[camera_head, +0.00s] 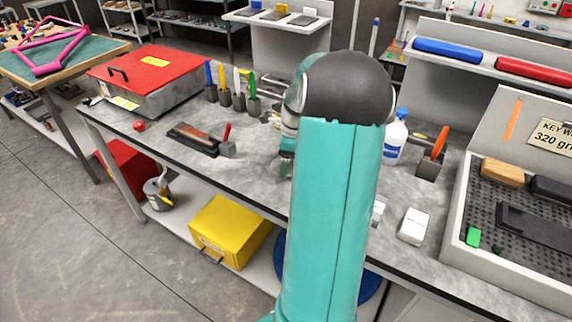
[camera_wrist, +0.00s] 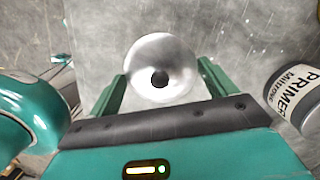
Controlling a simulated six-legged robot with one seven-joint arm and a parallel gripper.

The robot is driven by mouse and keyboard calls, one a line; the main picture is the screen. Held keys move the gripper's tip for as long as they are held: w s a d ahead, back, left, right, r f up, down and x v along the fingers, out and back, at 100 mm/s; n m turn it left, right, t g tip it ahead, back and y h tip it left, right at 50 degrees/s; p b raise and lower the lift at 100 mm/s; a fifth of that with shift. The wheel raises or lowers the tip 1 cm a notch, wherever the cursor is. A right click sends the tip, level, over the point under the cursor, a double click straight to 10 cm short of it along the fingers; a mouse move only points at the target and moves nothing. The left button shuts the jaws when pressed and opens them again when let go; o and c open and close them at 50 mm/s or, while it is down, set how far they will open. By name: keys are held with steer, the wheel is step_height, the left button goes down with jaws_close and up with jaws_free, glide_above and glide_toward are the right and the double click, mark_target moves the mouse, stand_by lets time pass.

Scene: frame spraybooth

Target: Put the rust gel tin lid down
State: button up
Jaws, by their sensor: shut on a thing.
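The lid (camera_wrist: 165,58), a round silvery disc with a dark knob in its middle, sits between the two green fingers of my gripper (camera_wrist: 161,74) in the wrist view. The fingers are shut on it at its left and right sides. Grey worktop shows beyond the lid; the gap between them cannot be judged. In the head view my teal arm hides the lid and most of the gripper; a teal part shows at the arm's left over the workbench (camera_head: 260,165). I cannot make out the rust gel tin itself.
A container labelled PRIMER (camera_wrist: 296,95) stands close to the right of my gripper. Bare worktop lies left of my arm.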

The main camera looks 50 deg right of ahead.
steer(key=shift+a+f, duration=0.1)
steer(key=shift+f, duration=1.05)
steer(key=shift+f, duration=0.2)
steer(key=o, duration=0.8)
steer(key=shift+o, duration=0.2)
